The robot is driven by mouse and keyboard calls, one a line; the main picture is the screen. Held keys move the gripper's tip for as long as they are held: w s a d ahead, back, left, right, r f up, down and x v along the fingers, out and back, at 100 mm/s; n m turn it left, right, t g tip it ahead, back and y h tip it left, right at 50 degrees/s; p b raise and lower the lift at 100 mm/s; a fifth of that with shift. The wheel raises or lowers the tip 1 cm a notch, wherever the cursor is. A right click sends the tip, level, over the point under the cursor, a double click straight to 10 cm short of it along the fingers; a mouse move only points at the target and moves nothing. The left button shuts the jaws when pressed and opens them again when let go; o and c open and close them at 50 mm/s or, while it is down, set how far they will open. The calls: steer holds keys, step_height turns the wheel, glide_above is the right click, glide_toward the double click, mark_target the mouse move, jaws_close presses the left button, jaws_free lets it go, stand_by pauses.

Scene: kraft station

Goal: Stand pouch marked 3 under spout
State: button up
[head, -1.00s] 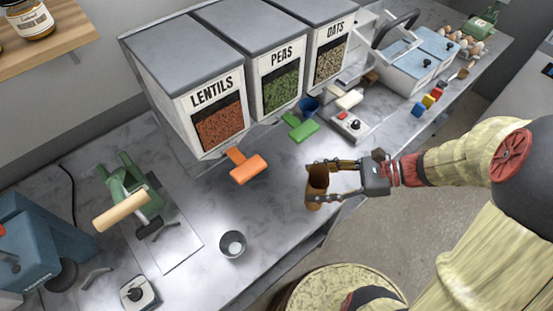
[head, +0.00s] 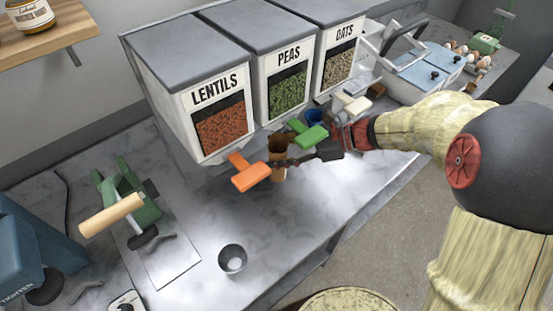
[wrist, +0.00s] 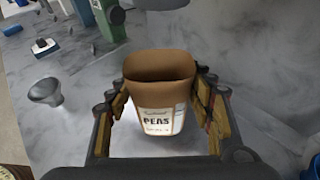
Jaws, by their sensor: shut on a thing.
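A brown open-topped pouch (head: 277,170) is in my gripper (head: 284,161) in front of the bins, between the orange lever (head: 250,178) and the green lever (head: 309,137). In the wrist view the pouch (wrist: 158,118) is upright, its mouth open, with a white label reading PEAS. I cannot make out a 3 on it. My gripper's fingers (wrist: 160,95) are closed against both its sides. The PEAS bin (head: 288,88) stands behind. Its spout outlet is not clearly seen, and I cannot tell whether the pouch touches the counter.
The LENTILS bin (head: 215,115) and OATS bin (head: 338,63) flank the PEAS bin. A small metal cup (head: 232,259) stands on the front counter. A green press with a wooden roller (head: 112,214) is at left. The counter between cup and bins is clear.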

steer(key=shift+w+a+f+b, duration=0.15)
steer(key=shift+f+b, duration=0.35)
steer(key=shift+f, duration=0.4)
steer(key=shift+w+a+f+b, duration=0.15)
steer(key=shift+f+b, duration=0.35)
steer(key=shift+f, duration=0.4)
steer(key=shift+d+f, duration=0.1)
steer(key=shift+f, duration=0.05)
steer(key=o, duration=1)
steer(key=shift+o, duration=0.6)
